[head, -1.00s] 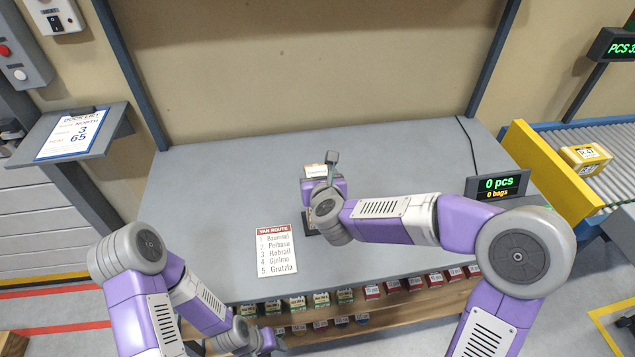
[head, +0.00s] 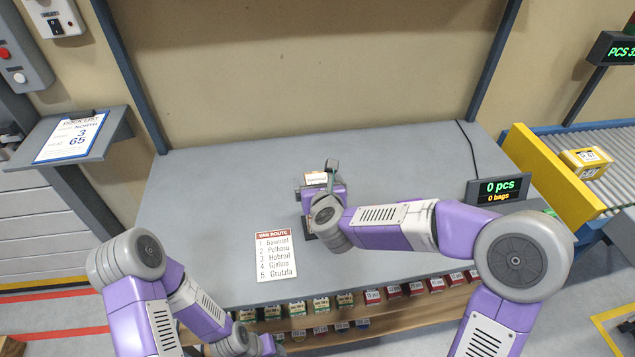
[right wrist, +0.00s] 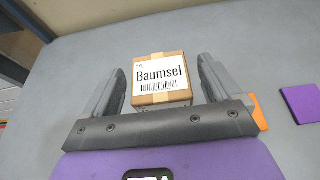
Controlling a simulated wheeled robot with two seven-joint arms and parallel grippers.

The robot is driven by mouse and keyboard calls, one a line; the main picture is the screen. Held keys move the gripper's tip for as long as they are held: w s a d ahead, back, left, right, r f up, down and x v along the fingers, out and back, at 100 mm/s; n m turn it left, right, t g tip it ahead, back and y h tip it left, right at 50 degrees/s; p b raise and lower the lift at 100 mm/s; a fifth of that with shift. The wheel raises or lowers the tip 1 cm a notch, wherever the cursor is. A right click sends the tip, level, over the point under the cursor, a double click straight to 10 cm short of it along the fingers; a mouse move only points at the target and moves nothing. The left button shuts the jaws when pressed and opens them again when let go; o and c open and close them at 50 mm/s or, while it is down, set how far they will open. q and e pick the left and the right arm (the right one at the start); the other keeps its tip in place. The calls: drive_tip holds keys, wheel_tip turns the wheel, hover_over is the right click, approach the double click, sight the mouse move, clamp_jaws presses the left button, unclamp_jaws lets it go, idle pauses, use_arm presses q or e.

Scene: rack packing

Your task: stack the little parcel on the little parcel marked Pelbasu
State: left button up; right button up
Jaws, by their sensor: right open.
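A small brown parcel (right wrist: 162,80) with a white label reading Baumsel stands upright between the fingers of my right gripper (right wrist: 160,68) in the right wrist view. The fingers are open, with a gap on each side of the parcel. In the head view the parcel's pale top (head: 316,178) shows at the mid-table, behind my right wrist. No label reading Pelbasu shows on any parcel. My left gripper (head: 268,345) is low in front of the table, small and partly hidden; its jaws cannot be made out.
A route card (head: 276,258) lies on the grey table (head: 210,200), left of the right gripper. A display (head: 497,190) stands at the right edge. Several small boxes line the shelf below the front edge. A yellow parcel (head: 586,162) sits on the conveyor. The table's left side is clear.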

drive_tip(key=shift+r, duration=0.15)
drive_tip(key=shift+s+r+p, duration=0.2)
drive_tip(key=shift+s+p, duration=0.05)
drive_tip(key=shift+p, duration=0.05)
drive_tip(key=p+v, duration=0.1)
drive_tip(key=v, duration=1)
drive_tip(key=shift+s, duration=0.2)
drive_tip(key=shift+f, duration=0.1)
